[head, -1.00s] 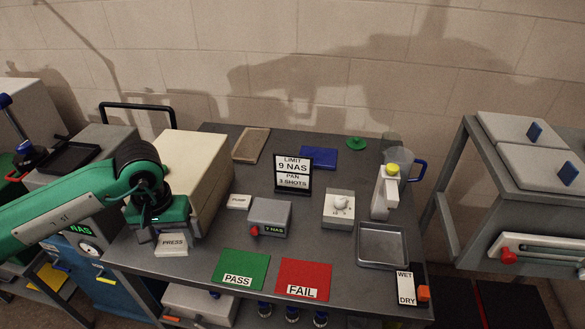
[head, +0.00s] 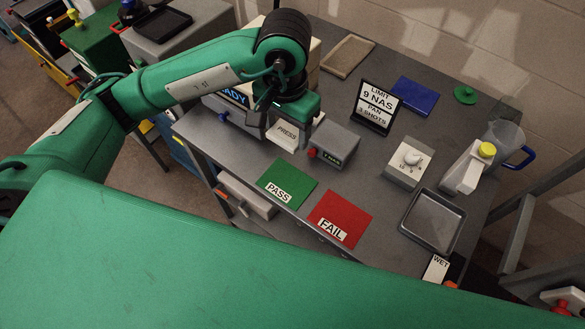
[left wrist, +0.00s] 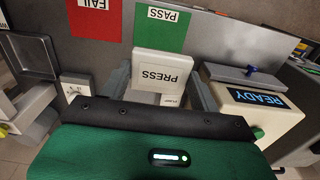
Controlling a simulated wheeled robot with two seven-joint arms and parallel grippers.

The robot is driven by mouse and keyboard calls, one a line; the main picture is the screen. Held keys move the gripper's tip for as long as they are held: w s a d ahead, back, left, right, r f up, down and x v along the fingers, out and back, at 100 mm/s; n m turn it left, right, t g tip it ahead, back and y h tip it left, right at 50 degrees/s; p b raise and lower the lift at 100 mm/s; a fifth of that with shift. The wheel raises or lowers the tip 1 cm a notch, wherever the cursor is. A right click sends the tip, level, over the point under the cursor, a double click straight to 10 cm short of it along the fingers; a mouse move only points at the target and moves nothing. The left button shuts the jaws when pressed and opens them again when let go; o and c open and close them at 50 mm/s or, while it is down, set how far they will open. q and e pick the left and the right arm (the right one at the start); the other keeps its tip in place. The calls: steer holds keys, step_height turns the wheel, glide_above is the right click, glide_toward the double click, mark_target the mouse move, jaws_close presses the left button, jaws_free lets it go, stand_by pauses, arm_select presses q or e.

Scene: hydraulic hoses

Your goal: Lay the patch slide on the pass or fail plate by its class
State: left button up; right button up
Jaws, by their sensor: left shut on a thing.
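The red FAIL plate (head: 340,217) lies to the right of the PASS plate. Both plates look bare. They also show in the left wrist view, PASS (left wrist: 160,38) and FAIL (left wrist: 94,22). The grey counter box (head: 333,142) reads 7 NAS. My right gripper is out of view.
A sign (head: 377,105) reads LIMIT 9 NAS, PAN 3 SHOTS. A dial box (head: 405,166), a metal tray (head: 433,221) and a yellow-capped bottle (head: 467,170) stand to the right. A cream machine (left wrist: 250,119) with a READY display is beside my left gripper. My own green body fills the foreground.

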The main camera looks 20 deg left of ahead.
mark_target(286, 134)
arm_select(q)
step_height(286, 134, down, 4)
steer(key=shift+s+a+f+p, duration=0.1)
steer(key=shift+s+p, duration=0.05)
steer(key=shift+p, duration=0.15)
step_height(286, 134, down, 10)
steer(key=p, duration=0.3)
steer(key=shift+r, duration=0.25)
steer(key=shift+f, duration=0.85)
step_height(286, 134, down, 3)
steer(key=shift+p, duration=0.7)
steer(key=shift+f, duration=0.25)
steer(key=o, duration=1)
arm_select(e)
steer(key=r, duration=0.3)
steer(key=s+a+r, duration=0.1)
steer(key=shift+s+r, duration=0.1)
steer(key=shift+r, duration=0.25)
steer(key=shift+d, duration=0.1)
